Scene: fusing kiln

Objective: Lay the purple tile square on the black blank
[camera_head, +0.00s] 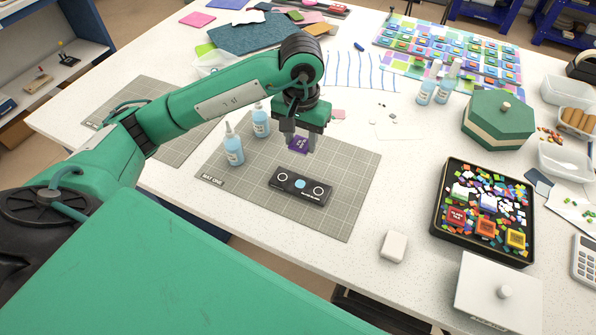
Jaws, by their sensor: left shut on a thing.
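My left gripper (300,143) is shut on the purple tile (298,146) and holds it above the grey mat (345,214), just behind the black blank. The black blank (312,195) lies on the mat, a dark bar with two white rings and a light blue dot at its middle. The tile and the blank are apart in this view. How high the tile hangs is hard to tell. My right gripper does not show.
Two glue bottles (234,148) stand on the mat left of the tile. A black tray (437,228) of colored glass bits, a white block (393,246) and a green octagonal kiln (497,122) stand to the right. The mat's right part is clear.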

